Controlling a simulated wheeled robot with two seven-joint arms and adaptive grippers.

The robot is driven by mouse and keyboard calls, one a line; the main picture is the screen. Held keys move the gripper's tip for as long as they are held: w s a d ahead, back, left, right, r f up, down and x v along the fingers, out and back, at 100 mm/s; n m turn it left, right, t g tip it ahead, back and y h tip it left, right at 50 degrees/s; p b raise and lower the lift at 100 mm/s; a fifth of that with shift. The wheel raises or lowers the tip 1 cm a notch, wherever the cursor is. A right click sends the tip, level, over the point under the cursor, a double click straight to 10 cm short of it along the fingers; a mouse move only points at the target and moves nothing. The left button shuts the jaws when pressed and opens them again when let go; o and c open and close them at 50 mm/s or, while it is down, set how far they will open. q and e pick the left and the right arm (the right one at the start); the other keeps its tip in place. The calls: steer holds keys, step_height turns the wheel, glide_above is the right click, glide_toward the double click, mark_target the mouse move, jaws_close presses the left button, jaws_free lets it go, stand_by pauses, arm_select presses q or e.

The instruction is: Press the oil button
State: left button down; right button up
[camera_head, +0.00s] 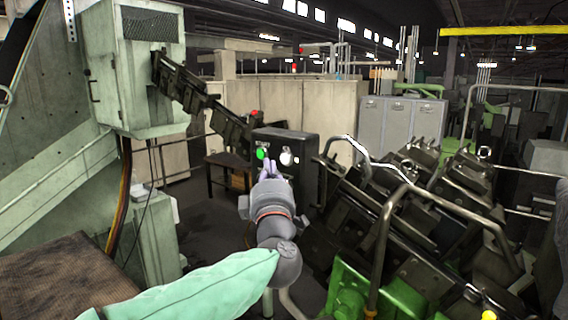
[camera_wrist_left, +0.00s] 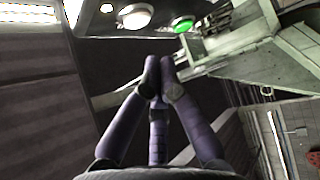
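A dark control box (camera_head: 304,150) stands ahead in the head view. Its face carries a lit green button (camera_head: 262,153) and a round white button (camera_head: 287,158) to its right. No label is readable, so I cannot tell which is the oil button. In the left wrist view the white button (camera_wrist_left: 135,15) and the green button (camera_wrist_left: 181,24) show at the top edge. My left gripper (camera_head: 271,168) is just below and in front of the two buttons. Its purple fingertips (camera_wrist_left: 160,70) are together and empty, apart from both buttons in the wrist view. My right gripper is out of view.
A pale green cabinet (camera_head: 118,85) with a dark arm-like part stands at the left. Dark machinery with curved metal rails (camera_head: 430,200) fills the right. Grey lockers (camera_head: 400,118) stand behind.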

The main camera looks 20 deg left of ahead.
arm_select(q)
steer(key=shift+s+a+b, duration=0.2)
steer(key=shift+s+a, duration=0.05)
steer(key=shift+s, duration=0.45)
steer(key=shift+s+a+b, duration=0.2)
steer(key=shift+s, duration=0.45)
